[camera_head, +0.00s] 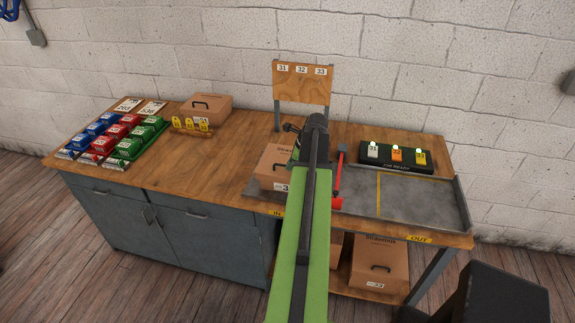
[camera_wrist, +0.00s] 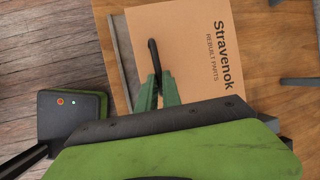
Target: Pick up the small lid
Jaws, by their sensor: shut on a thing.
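The small lid (camera_wrist: 190,40) is the tan cardboard top of a box, printed "Stravenok rebuilt parts", with a black handle (camera_wrist: 153,53). My gripper (camera_wrist: 157,80) is shut on this handle, its green fingers on either side of it. In the head view the tan box (camera_head: 271,163) stands near the IN label, partly hidden by my green arm, and the gripper is mostly hidden too. I cannot tell whether the lid is apart from the box.
A red-handled tool (camera_head: 338,180) lies right of my arm. A grey tray (camera_head: 410,196) and a black block with lit lamps (camera_head: 396,158) are further right. Colored bins (camera_head: 110,138) and another handled box (camera_head: 206,109) stand left. A signboard (camera_head: 301,84) rises behind.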

